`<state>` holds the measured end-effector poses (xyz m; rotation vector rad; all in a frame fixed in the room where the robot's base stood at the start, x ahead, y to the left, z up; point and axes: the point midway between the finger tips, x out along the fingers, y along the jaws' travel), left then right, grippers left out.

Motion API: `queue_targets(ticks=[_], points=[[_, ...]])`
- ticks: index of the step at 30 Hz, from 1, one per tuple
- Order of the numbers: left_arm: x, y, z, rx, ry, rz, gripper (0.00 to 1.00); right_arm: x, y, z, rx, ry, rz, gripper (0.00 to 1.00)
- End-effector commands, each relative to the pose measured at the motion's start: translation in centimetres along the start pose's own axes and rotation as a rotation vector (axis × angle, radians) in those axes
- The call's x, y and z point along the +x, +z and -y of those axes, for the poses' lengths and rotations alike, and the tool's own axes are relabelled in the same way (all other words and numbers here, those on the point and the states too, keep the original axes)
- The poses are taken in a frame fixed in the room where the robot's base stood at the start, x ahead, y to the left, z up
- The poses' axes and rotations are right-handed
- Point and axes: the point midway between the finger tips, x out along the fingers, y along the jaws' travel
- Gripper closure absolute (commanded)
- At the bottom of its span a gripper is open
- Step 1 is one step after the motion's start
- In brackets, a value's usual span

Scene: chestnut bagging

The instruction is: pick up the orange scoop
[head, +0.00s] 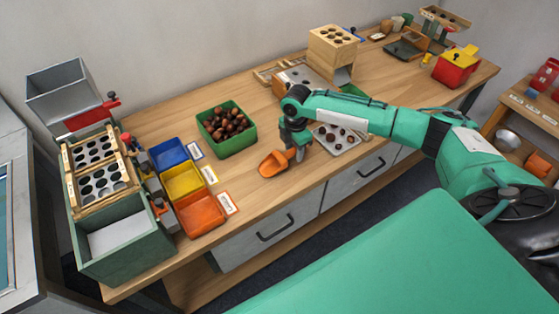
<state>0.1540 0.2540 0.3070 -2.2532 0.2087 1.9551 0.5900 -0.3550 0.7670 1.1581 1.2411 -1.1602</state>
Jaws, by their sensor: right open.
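The orange scoop (275,163) lies on the wooden workbench near its front edge, right of the green bin of chestnuts (228,128). Its bowl points to the lower left and its handle end is at the upper right, partly hidden by my right gripper. My right gripper (298,152) points down over the handle end of the scoop. Its jaws are open; I cannot tell whether they touch the handle. My left gripper is not in view.
A tray with several chestnuts (350,146) lies just right of my right gripper. Blue (168,154), yellow (182,181) and orange (199,213) bins stand at the left, beside a green sorting box (146,251).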

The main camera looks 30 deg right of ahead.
Motion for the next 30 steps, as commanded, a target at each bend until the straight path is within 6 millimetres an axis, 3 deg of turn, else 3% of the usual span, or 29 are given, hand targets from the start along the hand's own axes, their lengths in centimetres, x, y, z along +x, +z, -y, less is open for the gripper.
queue_targets(ticks=[9,16,17,30], points=[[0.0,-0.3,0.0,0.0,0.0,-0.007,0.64,0.8,0.0,0.0,0.0,0.001,0.0,0.55],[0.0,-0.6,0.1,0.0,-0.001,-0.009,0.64,0.7,0.0,0.0,0.0,0.001,0.0,0.98],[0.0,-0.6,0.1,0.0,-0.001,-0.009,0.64,0.7,0.0,0.0,0.0,0.001,0.0,1.0],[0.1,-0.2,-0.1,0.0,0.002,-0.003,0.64,-0.3,0.0,-0.1,-0.001,0.003,-0.001,1.0]])
